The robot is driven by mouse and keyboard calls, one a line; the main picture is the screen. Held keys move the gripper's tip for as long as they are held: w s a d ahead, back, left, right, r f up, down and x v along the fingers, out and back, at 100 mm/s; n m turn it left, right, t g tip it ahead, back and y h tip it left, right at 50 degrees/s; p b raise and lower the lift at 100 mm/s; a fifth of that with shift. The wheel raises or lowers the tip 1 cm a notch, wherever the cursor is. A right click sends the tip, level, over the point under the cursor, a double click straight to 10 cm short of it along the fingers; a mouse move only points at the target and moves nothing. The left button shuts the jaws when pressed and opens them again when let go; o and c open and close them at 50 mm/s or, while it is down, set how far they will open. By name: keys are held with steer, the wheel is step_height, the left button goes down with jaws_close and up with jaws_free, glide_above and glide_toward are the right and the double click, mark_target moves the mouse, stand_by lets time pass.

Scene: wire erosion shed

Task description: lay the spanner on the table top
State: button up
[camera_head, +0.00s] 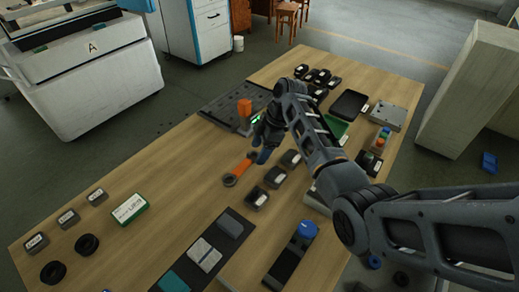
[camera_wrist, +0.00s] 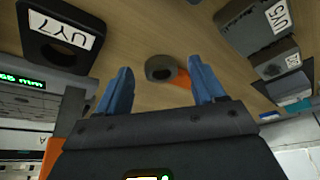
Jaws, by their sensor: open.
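The spanner (camera_head: 240,168) has an orange handle and a dark ring end. It appears to lie on the wooden table top (camera_head: 165,165), left of my gripper (camera_head: 263,154) in the head view. In the wrist view, the ring end (camera_wrist: 160,68) shows between and beyond the two blue fingertips of my gripper (camera_wrist: 160,80). Part of the orange handle (camera_wrist: 182,83) shows beside the right finger, and the rest is hidden behind it. My gripper is open, with its fingers spread wide and nothing visibly clamped between them.
A dark plate (camera_head: 218,108) with an orange block (camera_head: 244,107) lies behind the spanner. Small dark labelled blocks (camera_head: 257,197) stand to its right. A dark mat (camera_head: 228,222) with flat pieces lies nearer. A green-edged box (camera_head: 129,208) stands left; bare wood lies between.

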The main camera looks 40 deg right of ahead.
steer(key=v, duration=1.1)
steer(key=shift+d+r+b, duration=0.15)
steer(key=shift+r+b, duration=0.05)
steer(key=shift+b, duration=0.1)
steer(key=shift+s, duration=0.15)
